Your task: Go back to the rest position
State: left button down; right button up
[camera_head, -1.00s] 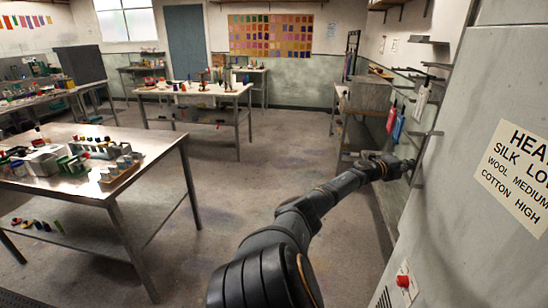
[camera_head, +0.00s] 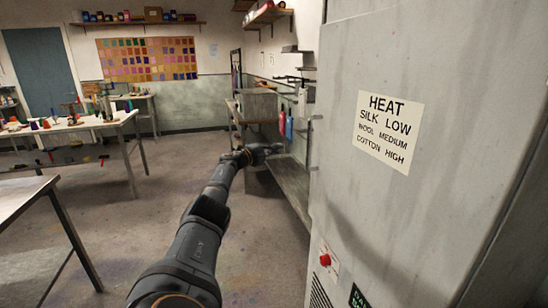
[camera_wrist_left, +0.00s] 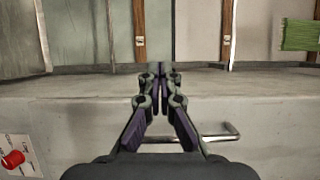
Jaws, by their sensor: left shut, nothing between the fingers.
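My left gripper (camera_head: 268,150) is at the end of my outstretched black arm in the head view, left of the large grey cabinet. In the left wrist view my left gripper (camera_wrist_left: 160,72) has its two fingers together, with nothing between them. It points toward a pale grey surface and wooden strips. My right gripper is not in either view.
The grey cabinet (camera_head: 425,190) with a heat label (camera_head: 390,130) and red knob (camera_head: 325,260) fills the right side. A metal handle (camera_wrist_left: 218,134) shows below the fingers in the wrist view. Steel tables stand at left. Open floor lies left of my arm.

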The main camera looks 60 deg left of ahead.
pick_arm(q)
jog(key=shift+s+a, duration=0.3)
jog(key=shift+s, duration=0.2)
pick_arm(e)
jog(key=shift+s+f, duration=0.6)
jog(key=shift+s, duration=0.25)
